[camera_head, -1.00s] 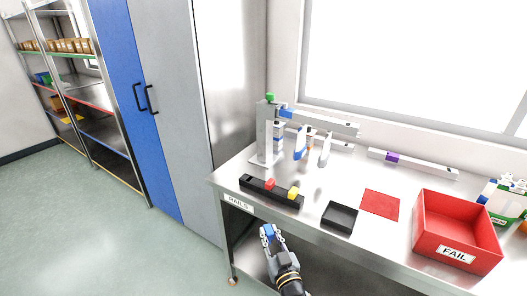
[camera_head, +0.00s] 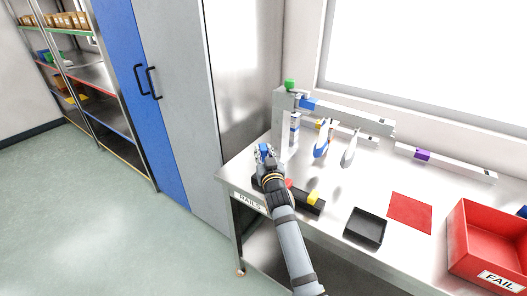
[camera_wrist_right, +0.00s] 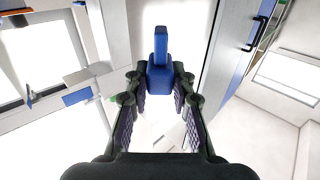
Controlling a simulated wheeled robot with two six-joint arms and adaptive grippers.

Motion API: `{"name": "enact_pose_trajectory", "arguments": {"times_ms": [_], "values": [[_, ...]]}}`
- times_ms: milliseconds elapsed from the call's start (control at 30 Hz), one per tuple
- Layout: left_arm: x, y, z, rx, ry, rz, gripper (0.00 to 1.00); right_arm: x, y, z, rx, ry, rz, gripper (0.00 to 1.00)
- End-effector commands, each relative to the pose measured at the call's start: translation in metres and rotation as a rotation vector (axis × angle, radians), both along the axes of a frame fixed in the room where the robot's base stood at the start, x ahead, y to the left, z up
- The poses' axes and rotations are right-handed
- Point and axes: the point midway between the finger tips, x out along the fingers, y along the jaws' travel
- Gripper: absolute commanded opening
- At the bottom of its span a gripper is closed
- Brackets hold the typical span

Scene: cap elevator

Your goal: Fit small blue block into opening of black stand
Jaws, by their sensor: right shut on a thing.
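My right gripper (camera_head: 264,155) is shut on the small blue block (camera_head: 264,149), near the left end of the steel table. In the right wrist view the blue block (camera_wrist_right: 160,72), with its narrow upper part, sits between the fingertips. The black stand (camera_head: 316,208) is a long low bar near the table's front edge. My right gripper and forearm hide its left part. A red block (camera_head: 289,184) and a yellow block (camera_head: 313,198) sit in it. I cannot tell the gap between the blue block and the stand. My left gripper is not in view.
A metal frame (camera_head: 283,130) with a green cap stands behind my gripper. A black tray (camera_head: 365,228), a red mat (camera_head: 410,212) and a red FAIL bin (camera_head: 486,250) lie to the right.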

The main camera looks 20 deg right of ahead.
Motion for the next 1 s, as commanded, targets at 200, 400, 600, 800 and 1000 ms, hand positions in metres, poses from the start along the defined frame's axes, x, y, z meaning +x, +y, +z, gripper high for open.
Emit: {"name": "enact_pose_trajectory", "arguments": {"times_ms": [200,400,600,800,1000], "values": [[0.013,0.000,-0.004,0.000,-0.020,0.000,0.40,-0.002,0.000,-0.008,0.000,0.001,0.001,0.00],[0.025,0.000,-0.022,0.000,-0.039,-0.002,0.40,-0.002,0.000,-0.029,0.000,0.001,0.001,0.00],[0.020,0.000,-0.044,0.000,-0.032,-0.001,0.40,-0.002,0.000,-0.053,-0.001,0.001,0.002,0.00],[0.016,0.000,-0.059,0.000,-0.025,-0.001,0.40,-0.002,0.000,-0.068,0.000,0.000,0.001,0.00],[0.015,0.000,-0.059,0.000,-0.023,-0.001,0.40,-0.002,0.000,-0.068,0.000,0.000,0.001,0.00]]}}
